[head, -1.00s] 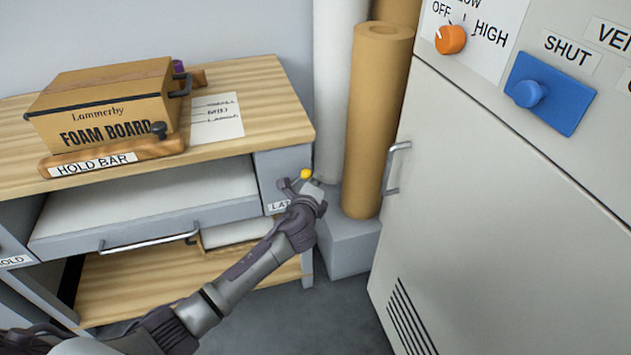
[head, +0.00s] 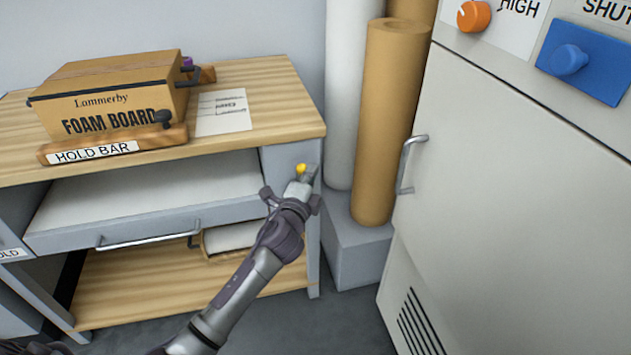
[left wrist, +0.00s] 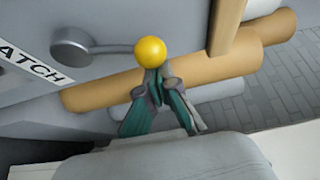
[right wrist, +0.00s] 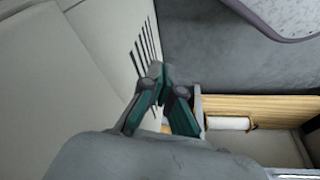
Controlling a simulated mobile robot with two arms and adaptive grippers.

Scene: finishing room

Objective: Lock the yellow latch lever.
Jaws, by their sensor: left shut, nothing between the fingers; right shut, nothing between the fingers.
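The latch lever is a grey arm with a yellow ball knob (head: 301,169), on the grey front panel at the right end of the workbench. In the left wrist view its round pivot (left wrist: 72,47) is at left and the yellow knob (left wrist: 150,52) at right, beside a partly cut-off label (left wrist: 32,62) ending in "ATCH". My left gripper (left wrist: 156,82) is shut and empty, its tips right by the knob; I cannot tell whether they touch. It also shows in the head view, hiding the label. My right gripper (right wrist: 158,72) is shut and empty, away from the lever.
The workbench (head: 285,110) carries a foam board box (head: 120,100), a hold bar (head: 95,151) and a paper sheet (head: 223,111). Upright rolls (head: 385,120) stand right of it. A pale cabinet (head: 500,190) with a handle fills the right side.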

